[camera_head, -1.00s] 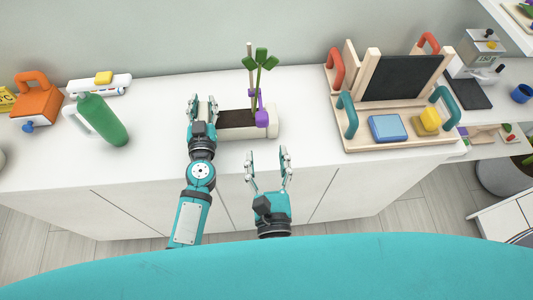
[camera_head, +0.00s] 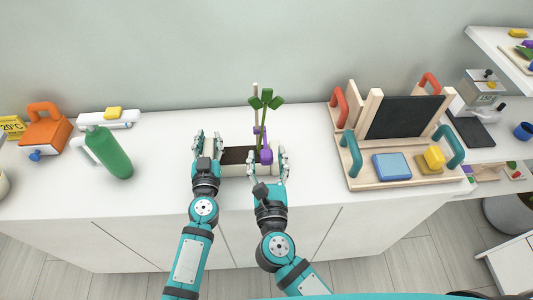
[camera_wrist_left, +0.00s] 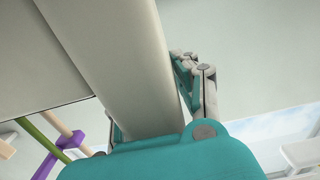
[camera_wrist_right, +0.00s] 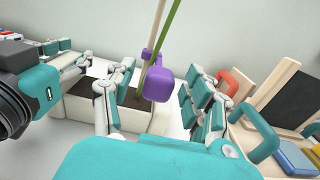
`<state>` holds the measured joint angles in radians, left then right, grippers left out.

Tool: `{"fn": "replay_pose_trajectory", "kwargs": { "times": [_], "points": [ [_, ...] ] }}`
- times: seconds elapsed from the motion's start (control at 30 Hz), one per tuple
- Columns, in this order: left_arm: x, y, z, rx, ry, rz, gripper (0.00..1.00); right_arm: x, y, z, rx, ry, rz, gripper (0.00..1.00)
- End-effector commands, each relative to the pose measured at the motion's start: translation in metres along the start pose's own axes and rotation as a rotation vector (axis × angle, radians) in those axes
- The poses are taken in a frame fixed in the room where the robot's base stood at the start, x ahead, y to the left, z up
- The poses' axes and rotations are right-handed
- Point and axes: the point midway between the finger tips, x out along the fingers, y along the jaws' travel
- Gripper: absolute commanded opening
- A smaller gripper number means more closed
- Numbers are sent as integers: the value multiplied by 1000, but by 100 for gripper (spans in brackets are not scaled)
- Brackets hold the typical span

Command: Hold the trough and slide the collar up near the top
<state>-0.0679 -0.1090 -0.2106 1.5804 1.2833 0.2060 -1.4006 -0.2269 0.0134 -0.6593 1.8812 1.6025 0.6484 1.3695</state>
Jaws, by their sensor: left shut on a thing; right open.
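The cream trough (camera_head: 236,170) with dark soil stands on the white counter. My left gripper (camera_head: 207,143) is shut on its left end; the trough wall (camera_wrist_left: 110,60) fills the left wrist view between the fingers. A pale stake (camera_head: 255,97) and a leafy green stem (camera_head: 264,105) rise from the right part of the trough. The purple collar (camera_wrist_right: 158,84) sits low around them, its block facing my right wrist camera. My right gripper (camera_head: 269,160) is open at the trough's right end, with the collar block between its spread fingers, apparently untouched. The collar also shows in the left wrist view (camera_wrist_left: 72,140).
A wooden rack (camera_head: 405,178) with coloured handles, a dark panel and blocks stands close to the right. The counter's front strip is clear.

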Motion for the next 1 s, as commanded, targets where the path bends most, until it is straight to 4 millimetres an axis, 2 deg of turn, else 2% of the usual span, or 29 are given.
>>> {"fn": "replay_pose_trajectory", "kwargs": {
  "times": [0.2,0.47,0.87,1.0],
  "points": [
    [0,0,0,-1,0,0,0,14,0,0,1,0,0,54],
    [0,0,0,0,0,0,0,14,0,0,1,0,0,53],
    [0,0,0,0,0,0,0,14,0,0,1,0,0,0],
    [0,0,0,0,0,0,0,14,0,0,1,0,1,0]
  ]
}}
